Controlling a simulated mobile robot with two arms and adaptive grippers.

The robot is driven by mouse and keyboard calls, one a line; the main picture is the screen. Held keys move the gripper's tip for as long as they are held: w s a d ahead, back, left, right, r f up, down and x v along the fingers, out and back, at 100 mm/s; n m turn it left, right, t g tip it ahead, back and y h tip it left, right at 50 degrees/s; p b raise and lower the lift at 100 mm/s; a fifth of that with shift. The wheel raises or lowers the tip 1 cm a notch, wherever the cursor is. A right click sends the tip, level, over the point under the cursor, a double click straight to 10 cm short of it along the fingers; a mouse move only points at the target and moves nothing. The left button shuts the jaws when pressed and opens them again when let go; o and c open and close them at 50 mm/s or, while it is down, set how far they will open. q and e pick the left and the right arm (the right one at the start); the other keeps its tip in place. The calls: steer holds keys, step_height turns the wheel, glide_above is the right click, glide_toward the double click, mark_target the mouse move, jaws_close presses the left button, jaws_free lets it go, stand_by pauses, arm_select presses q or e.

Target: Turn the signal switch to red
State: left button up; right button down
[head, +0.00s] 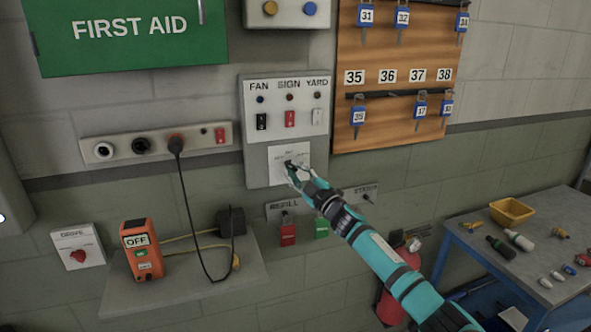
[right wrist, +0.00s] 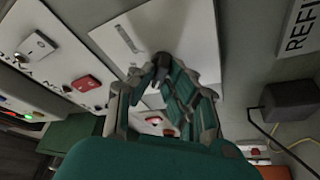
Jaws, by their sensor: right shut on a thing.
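A white plate (head: 277,153) with small print, too small to read, sits low on the grey wall panel below the FAN, SIGN and YARD switches. A small dark knob (right wrist: 160,58) stands out from this plate in the right wrist view. My right gripper (head: 293,170) reaches it from the lower right and is shut on the knob. The fingers hide most of the knob, so its setting cannot be told. The plate also shows in the right wrist view (right wrist: 205,45), with a thin dark line on it. My left gripper is not in view.
Above the plate are black, red and white rocker switches (head: 290,118). A REFILL sign (head: 283,208) with red and green tags hangs just below. A shelf (head: 190,285) bears an orange OFF device (head: 141,250). A workbench (head: 480,275) and red extinguisher (head: 388,305) stand right.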

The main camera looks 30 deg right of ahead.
steer(key=shift+r, duration=0.1)
stand_by(0.3)
steer(key=c, duration=1.4)
jaws_free()
steer(key=shift+o, duration=0.2)
steer(key=v, duration=1.2)
